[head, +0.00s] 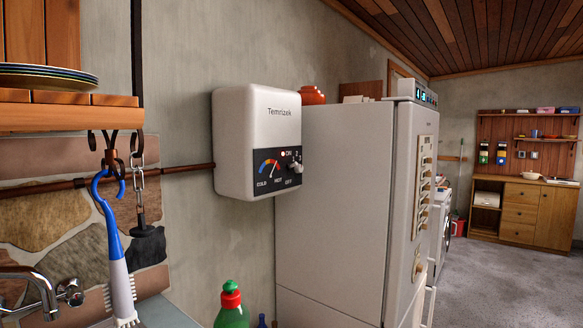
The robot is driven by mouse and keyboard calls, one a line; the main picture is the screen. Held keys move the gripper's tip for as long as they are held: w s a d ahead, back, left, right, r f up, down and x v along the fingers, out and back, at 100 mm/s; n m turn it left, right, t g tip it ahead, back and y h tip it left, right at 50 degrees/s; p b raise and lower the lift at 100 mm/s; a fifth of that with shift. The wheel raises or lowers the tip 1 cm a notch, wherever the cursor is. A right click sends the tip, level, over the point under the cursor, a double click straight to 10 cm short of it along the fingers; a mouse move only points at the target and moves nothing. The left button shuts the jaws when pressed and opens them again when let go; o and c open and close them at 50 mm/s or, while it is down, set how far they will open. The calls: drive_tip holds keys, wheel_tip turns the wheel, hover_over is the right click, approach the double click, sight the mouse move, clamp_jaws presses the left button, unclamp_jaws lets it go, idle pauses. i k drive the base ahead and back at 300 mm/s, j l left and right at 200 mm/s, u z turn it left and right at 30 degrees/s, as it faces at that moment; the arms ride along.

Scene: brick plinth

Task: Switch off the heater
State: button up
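The heater (262,125) is a white box labelled "Temrizek" on the grey wall, left of the tall fridge. Its dark lower panel carries a coloured dial (269,168) marked COLD and HOT. Right of the dial is a small light (283,154) beside the word ON; it looks pale reddish, and whether it is lit is hard to tell. A light knob (295,168) sits at the panel's right side, above the word OFF. The knob's exact setting is too small to read. My gripper is not in view.
A tall white fridge (335,190) stands close to the heater's right. A green bottle (231,308) stands below the heater. Floor (490,285) is open at right.

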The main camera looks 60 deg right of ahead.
sight(290, 166)
drive_tip(key=i+l+z, duration=0.25)
drive_tip(key=i+l, duration=0.45)
